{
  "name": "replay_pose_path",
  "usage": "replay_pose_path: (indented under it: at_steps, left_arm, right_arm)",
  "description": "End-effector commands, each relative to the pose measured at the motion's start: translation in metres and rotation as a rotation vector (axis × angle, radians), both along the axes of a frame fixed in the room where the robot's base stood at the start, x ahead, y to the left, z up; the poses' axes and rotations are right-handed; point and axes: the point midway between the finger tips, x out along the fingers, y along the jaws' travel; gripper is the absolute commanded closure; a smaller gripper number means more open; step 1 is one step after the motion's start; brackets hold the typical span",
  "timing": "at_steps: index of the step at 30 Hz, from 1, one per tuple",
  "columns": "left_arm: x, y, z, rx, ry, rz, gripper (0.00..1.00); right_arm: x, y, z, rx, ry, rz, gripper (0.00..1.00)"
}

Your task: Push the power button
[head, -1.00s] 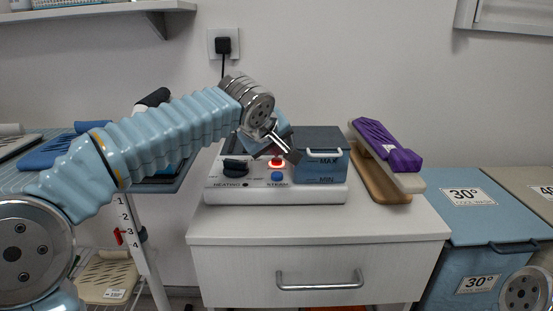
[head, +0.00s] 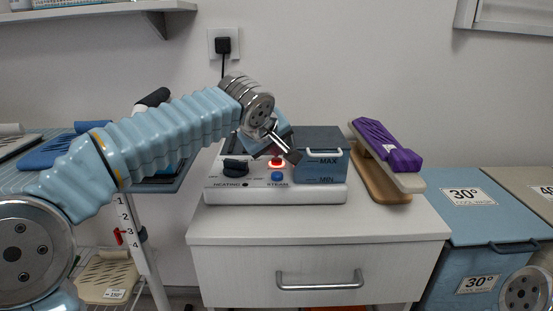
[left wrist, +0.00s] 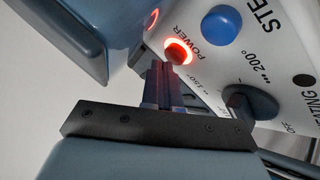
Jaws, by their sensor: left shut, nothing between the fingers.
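The power button (head: 277,163) is red with a glowing ring, on the sloped white panel of the steam station (head: 222,196). In the left wrist view the power button (left wrist: 178,53) shows beside the word POWER. My left gripper (head: 294,156) is shut and empty, just in front of the panel near the button. In the left wrist view its closed fingertips (left wrist: 160,68) lie just below the button; I cannot tell whether they touch it. My right gripper is not in view.
A blue steam button (head: 278,177) and black heating knob (head: 236,167) are close by. The blue water tank (head: 320,167) stands right of the button. A purple-topped board (head: 386,146) stands on the cabinet's right; bare cabinet top (head: 300,222) lies in front.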

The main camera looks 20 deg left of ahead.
Motion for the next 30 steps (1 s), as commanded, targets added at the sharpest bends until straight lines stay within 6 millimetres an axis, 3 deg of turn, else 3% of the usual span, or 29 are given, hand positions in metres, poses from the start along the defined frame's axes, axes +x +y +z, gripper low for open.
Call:
replay_pose_path:
  at_steps: [8, 30]
  left_arm:
    - [-0.0002, 0.0001, -0.0096, 0.000, 0.000, 0.000, 1.00]
    - [0.0001, -0.0002, -0.0008, 0.000, 0.000, 0.000, 1.00]
  right_arm:
    - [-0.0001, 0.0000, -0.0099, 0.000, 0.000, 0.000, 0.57]
    - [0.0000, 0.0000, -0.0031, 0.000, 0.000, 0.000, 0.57]
